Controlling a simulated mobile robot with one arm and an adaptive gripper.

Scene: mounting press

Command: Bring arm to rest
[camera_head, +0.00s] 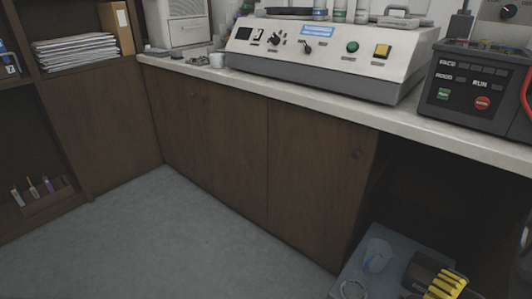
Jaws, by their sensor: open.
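My gripper is not in the head view, and I cannot tell its pose. No part of my arm can be made out for certain. The mounting press console (325,55), a sloped white panel with knobs, a green button and a yellow button, stands on the white counter (300,97).
A grey surface (395,262) at the lower right bears a clear cup (377,255) and a dark object with yellow ribs (445,285). Wooden cabinets (235,140) run below the counter. Shelves with papers (75,52) stand left. The grey floor (170,235) is clear.

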